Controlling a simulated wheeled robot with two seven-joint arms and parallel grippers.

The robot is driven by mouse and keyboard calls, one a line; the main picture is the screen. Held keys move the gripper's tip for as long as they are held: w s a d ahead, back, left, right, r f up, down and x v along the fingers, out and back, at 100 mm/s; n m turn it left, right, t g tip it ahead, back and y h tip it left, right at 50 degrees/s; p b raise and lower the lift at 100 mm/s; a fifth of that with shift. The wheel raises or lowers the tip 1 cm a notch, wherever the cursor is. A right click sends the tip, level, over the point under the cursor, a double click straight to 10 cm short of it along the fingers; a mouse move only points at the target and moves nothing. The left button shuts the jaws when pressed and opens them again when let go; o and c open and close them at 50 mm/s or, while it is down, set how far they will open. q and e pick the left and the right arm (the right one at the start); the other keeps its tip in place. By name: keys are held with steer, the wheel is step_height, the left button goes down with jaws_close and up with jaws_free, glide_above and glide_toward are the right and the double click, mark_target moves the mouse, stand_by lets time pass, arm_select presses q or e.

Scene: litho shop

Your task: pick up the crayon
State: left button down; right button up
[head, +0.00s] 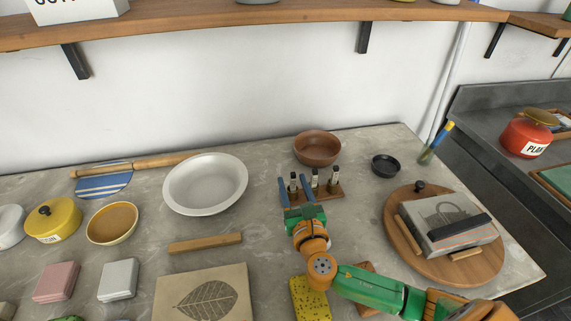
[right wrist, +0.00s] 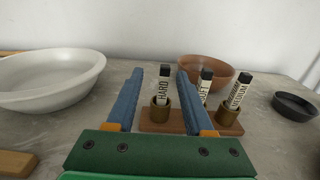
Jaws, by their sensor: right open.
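Three upright crayons with cream labels and black tops stand in brass cups on a small wooden holder (head: 327,196). In the right wrist view the left crayon (right wrist: 163,86) reads HARD; the middle crayon (right wrist: 205,84) is partly hidden by a finger, and the right crayon (right wrist: 238,92) has a label hard to read. My right gripper (head: 297,181) is open, its blue fingers pointing at the holder. In the right wrist view (right wrist: 160,74) the HARD crayon shows between the two fingers, and nothing is gripped. My left gripper is not in view.
A white basin (head: 205,184) stands left of the holder, a brown bowl (head: 317,147) behind it and a small black dish (head: 385,166) to the right. A round board (head: 400,240) with a stone lies at right. A wooden bar (head: 205,243) lies front left.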

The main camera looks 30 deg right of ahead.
steer(key=shift+w+d+r, duration=0.1)
steer(key=shift+w+d, duration=0.05)
steer(key=shift+w, duration=0.4)
steer(key=shift+w+d+r, duration=0.1)
steer(key=shift+w+r, duration=0.05)
steer(key=shift+w, duration=0.1)
steer(key=x, duration=0.4)
steer(key=shift+w+d+f, duration=0.15)
steer(key=shift+d+f, duration=0.05)
steer(key=shift+d, duration=0.1)
steer(key=shift+r, duration=0.15)
jaws_close()
